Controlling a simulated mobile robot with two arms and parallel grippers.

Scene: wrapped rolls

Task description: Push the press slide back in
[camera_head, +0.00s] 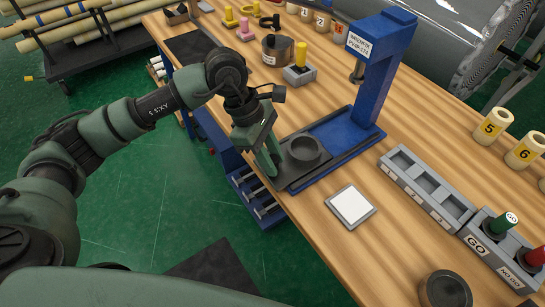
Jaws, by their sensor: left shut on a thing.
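The blue press (379,60) stands on the wooden bench with its blue base (345,133) in front of its column. The dark grey press slide (285,179) sticks out from the base toward the bench's left edge. A round dark cup-like nest (304,150) sits on the slide, out in front of the press head. My left gripper (269,170) is at the slide's outer end, pointing down, and is shut on the slide there. The exact grip is partly hidden by its fingers. My right gripper is not in view.
A white square pad (351,206) lies in front of the press. A grey compartment tray (427,186) and a GO gauge block (492,240) stand to the right. A dark round piece (445,290) is at the lower right. Blue drawers (256,194) are below the bench edge.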

